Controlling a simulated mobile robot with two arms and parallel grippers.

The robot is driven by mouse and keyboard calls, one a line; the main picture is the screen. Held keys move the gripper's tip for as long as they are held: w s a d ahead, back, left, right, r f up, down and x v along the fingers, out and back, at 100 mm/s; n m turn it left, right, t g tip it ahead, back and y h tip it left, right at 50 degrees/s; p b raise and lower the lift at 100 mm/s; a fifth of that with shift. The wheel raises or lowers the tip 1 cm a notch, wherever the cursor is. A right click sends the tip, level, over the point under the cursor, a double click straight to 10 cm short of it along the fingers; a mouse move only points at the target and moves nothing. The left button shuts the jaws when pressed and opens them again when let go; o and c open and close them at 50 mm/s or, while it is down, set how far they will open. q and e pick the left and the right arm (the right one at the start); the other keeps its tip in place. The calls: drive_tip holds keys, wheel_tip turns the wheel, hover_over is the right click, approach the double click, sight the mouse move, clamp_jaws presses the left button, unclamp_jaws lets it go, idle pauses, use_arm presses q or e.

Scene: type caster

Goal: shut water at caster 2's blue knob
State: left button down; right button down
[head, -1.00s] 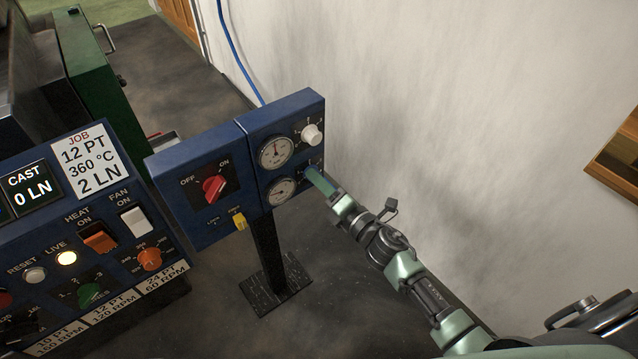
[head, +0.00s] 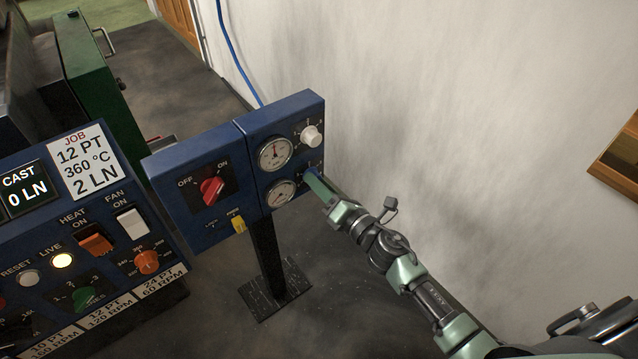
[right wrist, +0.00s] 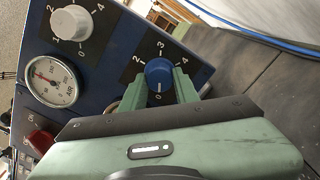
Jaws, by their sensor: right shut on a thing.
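The blue knob (right wrist: 159,72) sits on the blue panel's face in the right wrist view, with numbers 2, 3 and 4 around its upper side. My right gripper (right wrist: 160,82) is shut on this knob, one green finger on each side. In the head view my right gripper (head: 313,180) reaches the panel's lower right corner and mostly hides the knob. My left gripper is not in view.
A white knob (head: 311,136) is just above, beside two round gauges (head: 275,154). A control console (head: 110,230) stands left; the wall is right.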

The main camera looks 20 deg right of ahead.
drive_tip(key=c, duration=1.1)
unclamp_jaws()
drive_tip(key=shift+o, duration=0.2)
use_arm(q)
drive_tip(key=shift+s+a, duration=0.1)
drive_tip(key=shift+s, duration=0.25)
use_arm(e)
drive_tip(key=v, duration=0.7)
drive_tip(key=shift+s, duration=0.4)
drive_tip(key=shift+d, duration=0.1)
